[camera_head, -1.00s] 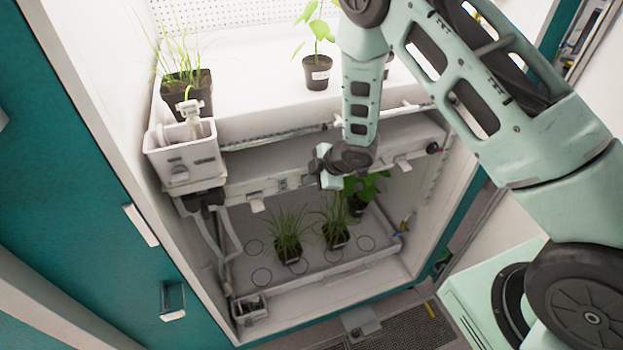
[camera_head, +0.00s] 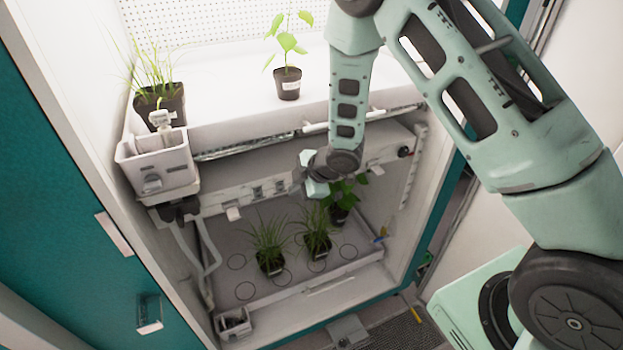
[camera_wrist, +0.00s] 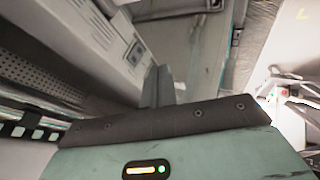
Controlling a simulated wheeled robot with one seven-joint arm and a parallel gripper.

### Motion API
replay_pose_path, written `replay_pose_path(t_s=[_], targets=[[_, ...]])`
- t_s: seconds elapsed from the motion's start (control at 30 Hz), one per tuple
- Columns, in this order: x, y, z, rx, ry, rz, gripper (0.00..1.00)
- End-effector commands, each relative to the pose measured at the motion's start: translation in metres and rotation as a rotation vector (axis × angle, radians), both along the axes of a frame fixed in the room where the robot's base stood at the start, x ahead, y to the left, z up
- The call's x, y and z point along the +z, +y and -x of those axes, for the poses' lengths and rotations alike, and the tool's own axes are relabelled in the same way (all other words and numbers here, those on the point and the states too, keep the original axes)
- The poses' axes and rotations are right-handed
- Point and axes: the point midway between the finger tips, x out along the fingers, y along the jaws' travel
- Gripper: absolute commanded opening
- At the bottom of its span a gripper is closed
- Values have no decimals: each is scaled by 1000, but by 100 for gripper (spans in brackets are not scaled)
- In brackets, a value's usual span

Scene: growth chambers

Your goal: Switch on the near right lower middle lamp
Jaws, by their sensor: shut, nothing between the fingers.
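My gripper (camera_head: 316,188) hangs in front of the white panel (camera_head: 215,198) under the upper shelf, above the lower bay's plants. In the wrist view its dark fingers (camera_wrist: 158,85) are closed together and empty, with a pale ribbed housing (camera_wrist: 105,45) close by at upper left. Small switch-like squares (camera_head: 257,191) show on the panel, left of the gripper. I cannot tell which part belongs to the near right lower middle lamp, or whether that lamp is lit. My gripper hides part of the panel. Contact with it cannot be made out.
Potted grasses (camera_head: 269,262) and a leafy plant (camera_head: 342,205) stand on the lower tray (camera_head: 245,292). A white box (camera_head: 160,170) hangs at the shelf's left corner. Two potted plants stand on the upper shelf (camera_head: 225,105). A bright white structure (camera_wrist: 292,120) lies at right.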

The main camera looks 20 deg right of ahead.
Motion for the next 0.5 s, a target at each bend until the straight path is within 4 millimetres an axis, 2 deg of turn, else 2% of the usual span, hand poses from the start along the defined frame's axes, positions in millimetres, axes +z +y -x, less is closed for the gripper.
replay_pose_path(t_s=[0.5], targets=[[53,-24,28,-1,-2,-1,0]])
